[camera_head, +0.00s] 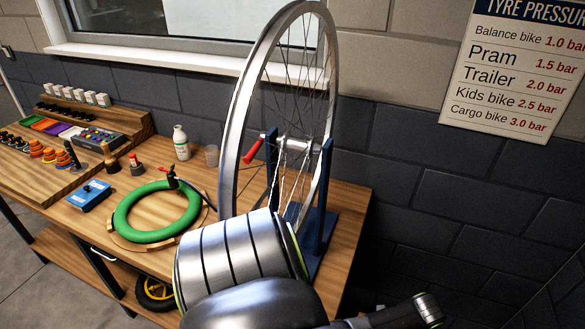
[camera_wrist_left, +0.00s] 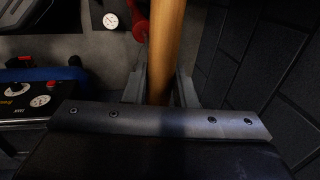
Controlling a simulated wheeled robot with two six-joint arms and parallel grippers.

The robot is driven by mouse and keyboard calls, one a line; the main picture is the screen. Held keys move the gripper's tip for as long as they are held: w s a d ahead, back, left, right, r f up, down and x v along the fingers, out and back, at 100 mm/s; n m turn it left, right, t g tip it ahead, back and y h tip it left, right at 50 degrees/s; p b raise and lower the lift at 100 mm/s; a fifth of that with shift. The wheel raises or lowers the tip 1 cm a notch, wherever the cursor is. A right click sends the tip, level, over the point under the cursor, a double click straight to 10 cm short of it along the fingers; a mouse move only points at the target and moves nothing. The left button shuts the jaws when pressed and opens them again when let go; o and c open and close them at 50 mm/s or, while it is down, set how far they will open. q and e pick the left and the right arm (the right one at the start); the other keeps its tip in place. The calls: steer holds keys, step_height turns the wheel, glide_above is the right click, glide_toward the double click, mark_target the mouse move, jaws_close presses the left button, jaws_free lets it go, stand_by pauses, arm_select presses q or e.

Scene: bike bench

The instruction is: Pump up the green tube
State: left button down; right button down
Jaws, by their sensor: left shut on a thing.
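The green tube (camera_head: 121,218) lies as a ring on a round wooden holder (camera_head: 143,247) on the bench. A red and black connector (camera_head: 172,178) sits at its upper right edge, and a dark hose (camera_head: 205,192) runs from there behind the wheel. In the left wrist view my left gripper (camera_wrist_left: 161,84) is shut on a wooden bar (camera_wrist_left: 167,35), likely a handle; its far ends are out of view. A round white gauge (camera_wrist_left: 110,20) and a red part (camera_wrist_left: 141,22) are beside the bar. My left gripper is not visible in the head view. My right gripper is not in view.
A bicycle wheel (camera_head: 232,110) stands in a blue stand (camera_head: 318,215). A pressure chart (camera_head: 520,75) hangs on the wall. A black box with a gauge (camera_wrist_left: 40,101) shows at the left wrist view's left.

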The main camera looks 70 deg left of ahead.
arm_select(q)
steer(key=shift+s+d+f+b, duration=0.15)
steer(key=shift+f+b, duration=0.55)
steer(key=shift+f, duration=0.55)
steer(key=shift+s+d+f+b, duration=0.15)
steer(key=shift+f+b, duration=0.55)
steer(key=shift+f, duration=0.55)
steer(key=shift+s+d+f+b, duration=0.15)
steer(key=shift+f+b, duration=0.55)
steer(key=shift+f, duration=0.55)
steer(key=c, duration=1.6)
jaws_free()
steer(key=o, duration=0.5)
steer(key=shift+d+r, duration=0.15)
steer(key=shift+w+r, duration=0.1)
steer(key=shift+r, duration=0.05)
steer(key=shift+w, duration=0.1)
steer(key=shift+r, duration=0.1)
steer(key=shift+r, duration=0.3)
steer(key=p+v, duration=0.1)
steer(key=v, duration=1.6)
steer(key=shift+s+d, duration=0.15)
steer(key=shift+s, duration=0.2)
